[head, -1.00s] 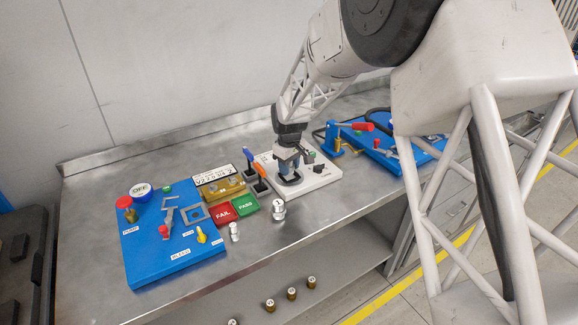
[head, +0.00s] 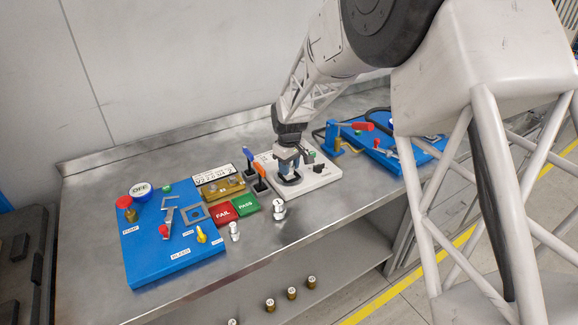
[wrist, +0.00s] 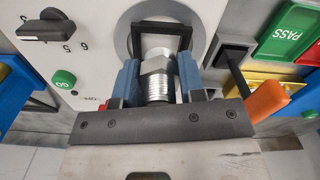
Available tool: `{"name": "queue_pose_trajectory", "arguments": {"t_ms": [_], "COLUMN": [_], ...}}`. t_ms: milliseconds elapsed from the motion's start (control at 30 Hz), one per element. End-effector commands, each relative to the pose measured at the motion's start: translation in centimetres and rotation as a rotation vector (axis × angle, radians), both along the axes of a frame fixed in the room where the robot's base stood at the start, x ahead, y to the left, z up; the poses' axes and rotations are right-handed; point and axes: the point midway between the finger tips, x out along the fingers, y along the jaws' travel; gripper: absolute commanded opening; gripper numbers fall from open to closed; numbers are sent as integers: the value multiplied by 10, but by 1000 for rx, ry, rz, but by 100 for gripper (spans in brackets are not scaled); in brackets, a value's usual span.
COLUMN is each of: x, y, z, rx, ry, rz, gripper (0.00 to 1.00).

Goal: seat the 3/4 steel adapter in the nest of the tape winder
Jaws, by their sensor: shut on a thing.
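My gripper (head: 289,163) is over the white tape winder (head: 322,176), at its dark round nest (head: 292,180). In the wrist view its blue fingers (wrist: 157,78) are shut on the steel adapter (wrist: 158,88), a silver piece with a hex collar and a threaded end. The adapter's far end points into the black square frame and the grey ring of the nest (wrist: 122,38). I cannot tell whether it touches the bottom of the nest. In the head view my gripper hides the adapter.
The winder has a black knob (wrist: 48,30) and a green GO button (wrist: 64,79). An orange-handled lever (wrist: 266,97) stands close beside my gripper. Red FAIL (head: 222,212) and green PASS (head: 246,205) pads lie to the left. A silver fitting (head: 279,209) stands near the front edge.

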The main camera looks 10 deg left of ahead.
Motion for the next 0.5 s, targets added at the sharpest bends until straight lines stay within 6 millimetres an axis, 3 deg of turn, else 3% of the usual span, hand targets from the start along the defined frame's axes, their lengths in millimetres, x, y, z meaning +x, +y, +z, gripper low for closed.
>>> {"name": "queue_pose_trajectory", "arguments": {"t_ms": [500], "x": [0], "y": [0], "z": [-9], "rx": [0], "ry": [0], "rz": [0], "gripper": [10]}}
